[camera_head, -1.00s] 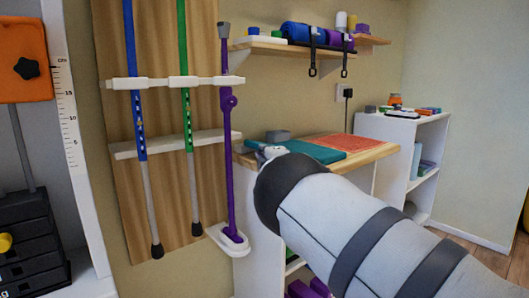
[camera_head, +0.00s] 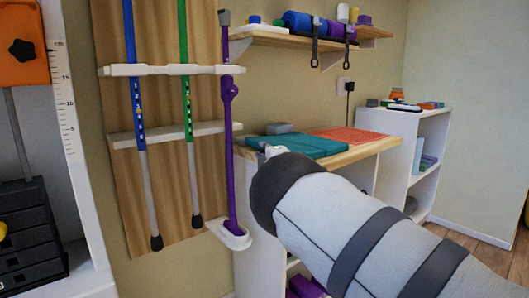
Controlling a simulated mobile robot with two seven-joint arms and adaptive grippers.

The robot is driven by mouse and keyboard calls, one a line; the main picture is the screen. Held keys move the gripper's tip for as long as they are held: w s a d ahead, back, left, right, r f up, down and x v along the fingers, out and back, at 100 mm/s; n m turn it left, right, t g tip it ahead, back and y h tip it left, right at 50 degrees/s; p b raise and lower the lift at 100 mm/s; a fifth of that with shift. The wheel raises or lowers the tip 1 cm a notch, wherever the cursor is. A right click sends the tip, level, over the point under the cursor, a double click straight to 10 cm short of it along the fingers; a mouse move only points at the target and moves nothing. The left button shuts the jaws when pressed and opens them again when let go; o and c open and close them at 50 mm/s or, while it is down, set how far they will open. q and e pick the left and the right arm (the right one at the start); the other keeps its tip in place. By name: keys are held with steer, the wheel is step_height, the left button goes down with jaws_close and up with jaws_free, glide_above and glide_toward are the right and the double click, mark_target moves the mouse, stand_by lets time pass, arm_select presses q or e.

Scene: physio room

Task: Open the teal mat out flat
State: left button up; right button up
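The teal mat (camera_head: 308,144) lies on the wooden top of a white cabinet, at the middle of the view. Its near left part is partly hidden behind my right arm, and I cannot tell how it is folded. My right gripper (camera_head: 271,152) is at the mat's near left edge. Only a small pale part of it shows past my dark wrist, so its fingers are hidden, and I cannot tell whether it touches the mat. My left gripper is out of view.
An orange-red mat (camera_head: 346,138) lies right of the teal one, and a grey block (camera_head: 279,128) sits behind it. A wall shelf (camera_head: 285,39) with rolled mats and hanging straps is above.

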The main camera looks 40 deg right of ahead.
steer(key=shift+s, duration=0.1)
steer(key=v, duration=1.1)
steer(key=shift+s, duration=0.4)
steer(key=shift+a, duration=0.15)
